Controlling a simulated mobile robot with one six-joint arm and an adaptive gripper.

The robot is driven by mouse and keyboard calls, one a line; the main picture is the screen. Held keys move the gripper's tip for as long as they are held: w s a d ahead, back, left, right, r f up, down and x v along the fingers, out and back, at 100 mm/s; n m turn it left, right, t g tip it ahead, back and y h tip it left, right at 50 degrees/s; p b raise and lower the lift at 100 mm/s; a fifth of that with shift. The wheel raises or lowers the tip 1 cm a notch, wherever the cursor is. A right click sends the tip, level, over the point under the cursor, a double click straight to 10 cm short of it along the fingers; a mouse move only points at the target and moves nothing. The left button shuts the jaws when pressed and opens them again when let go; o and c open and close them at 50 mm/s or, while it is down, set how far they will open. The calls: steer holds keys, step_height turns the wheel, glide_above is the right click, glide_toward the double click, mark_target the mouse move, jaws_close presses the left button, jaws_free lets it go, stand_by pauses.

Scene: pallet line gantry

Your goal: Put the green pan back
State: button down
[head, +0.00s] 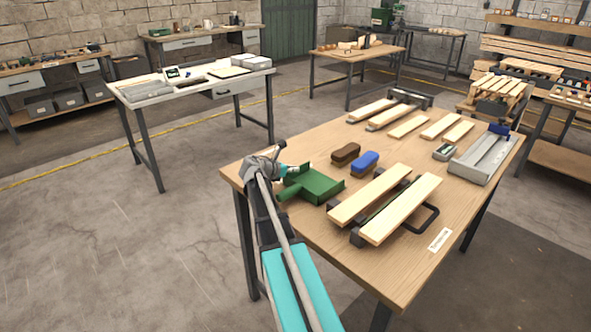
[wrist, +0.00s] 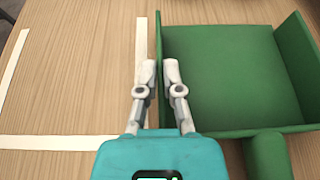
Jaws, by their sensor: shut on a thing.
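The green pan (head: 318,184) is at the near left part of the wooden table, with its handle (head: 289,194) pointing toward the table's left edge. In the wrist view the pan (wrist: 235,75) fills the right side, and its handle (wrist: 267,158) points toward the bottom. My gripper (wrist: 160,68) is shut on the pan's thin side wall, one finger on each side. In the head view my gripper (head: 303,168) is at the pan's far left side. I cannot tell whether the pan touches the table. White outline strips (wrist: 60,142) lie on the table left of the pan.
A brown block-shaped brush (head: 346,152) and a blue-topped one (head: 365,161) stand just behind the pan. Light planks (head: 401,208) on dark supports lie close to its right. More planks (head: 388,116) and a grey metal fixture (head: 482,158) are farther back.

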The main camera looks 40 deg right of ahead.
steer(key=shift+f, duration=0.15)
steer(key=c, duration=0.8)
jaws_free()
steer(key=shift+r, duration=0.25)
steer(key=p+v, duration=0.4)
steer(key=v, duration=0.8)
steer(key=shift+w+p, duration=0.1)
steer(key=shift+p, duration=0.25)
steer(key=shift+f, duration=0.1)
